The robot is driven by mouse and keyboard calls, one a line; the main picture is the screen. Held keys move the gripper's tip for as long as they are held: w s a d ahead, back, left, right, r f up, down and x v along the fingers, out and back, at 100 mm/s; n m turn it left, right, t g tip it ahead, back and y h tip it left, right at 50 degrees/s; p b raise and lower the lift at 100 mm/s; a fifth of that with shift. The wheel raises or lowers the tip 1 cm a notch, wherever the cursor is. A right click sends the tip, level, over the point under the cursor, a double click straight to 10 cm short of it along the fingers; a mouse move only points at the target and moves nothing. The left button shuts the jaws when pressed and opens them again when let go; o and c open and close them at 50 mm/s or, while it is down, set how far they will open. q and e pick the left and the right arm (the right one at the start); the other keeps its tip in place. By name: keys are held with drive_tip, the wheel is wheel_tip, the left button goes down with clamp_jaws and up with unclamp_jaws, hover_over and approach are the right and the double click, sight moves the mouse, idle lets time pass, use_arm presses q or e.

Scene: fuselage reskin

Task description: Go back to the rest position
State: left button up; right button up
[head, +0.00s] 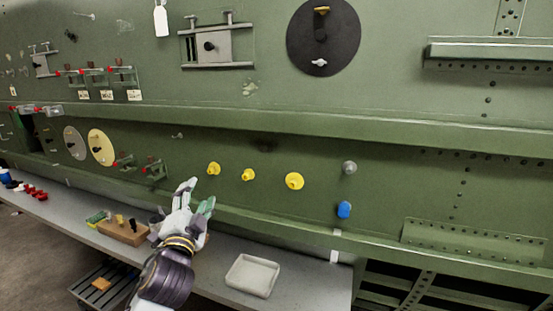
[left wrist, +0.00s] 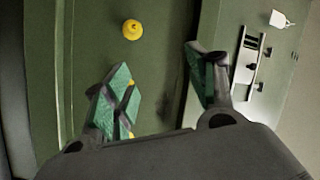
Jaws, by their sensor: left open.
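My left gripper (head: 196,196) is in the lower middle of the head view, in front of the green panel (head: 390,180) and above the grey shelf. In the left wrist view its green-padded fingers (left wrist: 166,92) are spread apart, with nothing between them. A yellow knob (left wrist: 133,29) shows beyond the fingers in that view. In the head view, yellow knobs (head: 248,174) stand on the panel to the right of the gripper, apart from it. My right gripper is not in either view.
The grey shelf (head: 215,284) runs along the panel's foot. It carries a white tray (head: 252,276), a brown block with pegs (head: 122,232) and red pieces (head: 36,193). A blue knob (head: 344,210) and a grey knob (head: 349,167) stick out at the right. A ledge (head: 300,120) crosses the panel.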

use_arm(q)
drive_tip(key=s+a+f+n+g, duration=0.2)
drive_tip(key=s+f+n+g, duration=0.15)
drive_tip(key=f, duration=0.85)
drive_tip(key=s+a+f+n+g, duration=0.1)
drive_tip(key=s+f+n+g, duration=0.3)
drive_tip(key=f, duration=0.8)
drive_tip(key=s+d+f+n+g+h, duration=0.1)
drive_tip(key=s+f+g, duration=0.5)
drive_tip(key=s, duration=0.4)
drive_tip(key=s+d+f+n+g, duration=0.1)
drive_tip(key=s+f+g, duration=0.2)
drive_tip(key=s+f, duration=0.6)
drive_tip(key=s+f+g, duration=0.1)
drive_tip(key=s+f, duration=0.1)
drive_tip(key=f, duration=1.4)
drive_tip(key=s+f+g, duration=0.1)
drive_tip(key=s+f, duration=0.1)
drive_tip(key=f, duration=1.5)
drive_tip(key=s+a+f, duration=0.2)
drive_tip(key=s+f, duration=0.7)
drive_tip(key=s, duration=0.2)
drive_tip(key=s+a+f, duration=0.2)
drive_tip(key=s+f, duration=0.8)
drive_tip(key=s, duration=0.1)
drive_tip(key=shift+s+a+f+g, duration=0.15)
drive_tip(key=shift+a+g, duration=0.1)
drive_tip(key=shift+g, duration=0.2)
